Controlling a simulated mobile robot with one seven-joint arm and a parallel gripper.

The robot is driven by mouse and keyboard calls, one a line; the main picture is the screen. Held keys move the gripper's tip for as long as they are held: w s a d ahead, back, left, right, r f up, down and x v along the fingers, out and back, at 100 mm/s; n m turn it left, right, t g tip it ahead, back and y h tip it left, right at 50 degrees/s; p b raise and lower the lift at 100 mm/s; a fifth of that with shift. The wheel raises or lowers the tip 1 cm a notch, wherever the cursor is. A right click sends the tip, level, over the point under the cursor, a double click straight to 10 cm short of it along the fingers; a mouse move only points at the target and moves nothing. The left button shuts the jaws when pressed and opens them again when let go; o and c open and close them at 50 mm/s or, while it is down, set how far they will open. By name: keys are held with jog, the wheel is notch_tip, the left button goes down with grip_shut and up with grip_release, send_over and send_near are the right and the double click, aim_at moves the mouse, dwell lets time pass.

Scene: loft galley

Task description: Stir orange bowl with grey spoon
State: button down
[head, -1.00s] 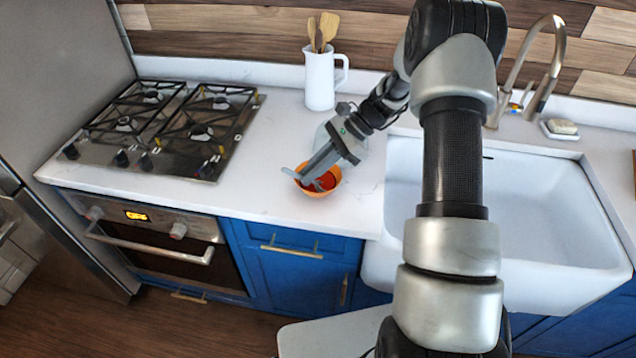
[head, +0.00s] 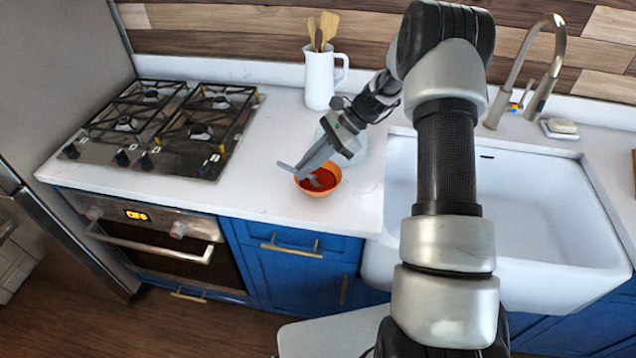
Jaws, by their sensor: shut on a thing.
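The orange bowl (head: 329,191) stands on the white counter between the stove and the sink, with red contents inside. My gripper (head: 306,167) reaches over the bowl's back left rim from the upper right. It is shut on the grey spoon (head: 287,167), whose handle end sticks out to the left of the jaws. A grey part, likely the spoon's lower end, shows inside the bowl against the red contents. Whether it touches the bottom is too small to tell.
A gas stove (head: 165,125) is to the left. A white pitcher (head: 320,82) with wooden utensils stands behind the bowl. A clear, round glass-like thing is partly hidden behind my gripper. The white sink (head: 500,200) and its tap (head: 530,70) are to the right.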

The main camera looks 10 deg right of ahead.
aim_at(285, 163)
jog(key=shift+s+a+r+p, duration=0.15)
jog(key=shift+a+r+p, duration=0.5)
jog(key=shift+a+r, duration=0.3)
jog(key=shift+s+a+r+p, duration=0.1)
jog(key=shift+a+r+p, duration=0.55)
jog(key=shift+a+r, duration=0.3)
jog(key=shift+s+a+r, duration=0.1)
jog(key=shift+a+r, duration=0.65)
jog(key=shift+r, duration=0.2)
jog(key=shift+r, duration=0.1)
jog(key=shift+r, duration=2.4)
